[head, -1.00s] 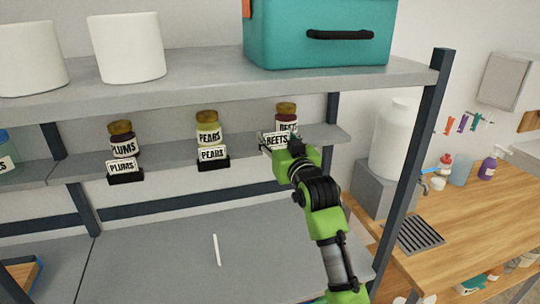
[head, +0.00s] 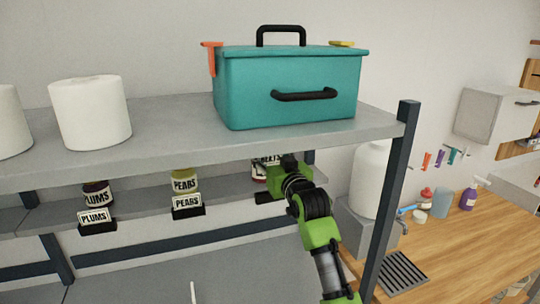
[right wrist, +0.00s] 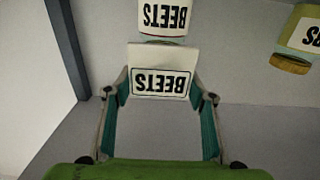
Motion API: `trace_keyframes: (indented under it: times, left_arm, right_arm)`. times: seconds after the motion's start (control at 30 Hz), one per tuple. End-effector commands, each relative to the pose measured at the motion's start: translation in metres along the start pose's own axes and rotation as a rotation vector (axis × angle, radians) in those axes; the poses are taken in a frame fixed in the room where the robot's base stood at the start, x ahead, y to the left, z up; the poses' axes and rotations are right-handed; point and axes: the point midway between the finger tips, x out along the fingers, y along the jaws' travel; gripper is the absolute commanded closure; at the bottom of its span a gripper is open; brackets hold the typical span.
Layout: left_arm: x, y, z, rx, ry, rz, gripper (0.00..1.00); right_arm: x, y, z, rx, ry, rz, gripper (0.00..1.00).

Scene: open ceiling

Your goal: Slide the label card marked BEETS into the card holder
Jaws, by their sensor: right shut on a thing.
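My right gripper (head: 276,166) is shut on the white BEETS card (right wrist: 160,72), which looks upside down in the right wrist view and is held by its edges between the two fingers. The BEETS jar (right wrist: 163,17) stands beyond the card. In the head view the gripper is just under the upper shelf's front edge, above a black card holder (head: 266,197) on the lower shelf. My left gripper is not in view.
The PEARS jar (head: 185,181) and PLUMS jar (head: 97,194) stand left behind filled holders. The upper shelf (head: 180,137) hangs close over the gripper and carries a teal box (head: 290,90) and white rolls (head: 90,112). A dark post (head: 389,200) rises at right.

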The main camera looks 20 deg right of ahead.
Motion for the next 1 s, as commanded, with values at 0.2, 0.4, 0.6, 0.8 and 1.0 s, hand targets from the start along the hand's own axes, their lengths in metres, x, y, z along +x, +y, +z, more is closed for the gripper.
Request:
trace_keyframes:
  times: [0.2, 0.4, 0.6, 0.8, 1.0]
  left_arm:
    - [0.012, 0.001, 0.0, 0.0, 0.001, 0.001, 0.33]
    - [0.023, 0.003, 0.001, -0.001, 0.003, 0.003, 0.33]
    - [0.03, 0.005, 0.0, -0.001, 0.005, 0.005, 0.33]
    - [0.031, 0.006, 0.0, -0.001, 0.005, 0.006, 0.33]
    - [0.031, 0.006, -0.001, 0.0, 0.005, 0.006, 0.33]
  right_arm:
    - [0.0, 0.0, 0.02, 0.0, -0.001, 0.0, 0.64]
    - [0.0, 0.0, 0.041, 0.0, -0.001, 0.0, 0.64]
    - [0.0, 0.0, 0.055, 0.0, 0.0, 0.0, 0.64]
    - [0.0, 0.0, 0.058, 0.0, 0.001, 0.0, 0.64]
    - [0.0, 0.0, 0.057, 0.0, 0.001, 0.0, 0.64]
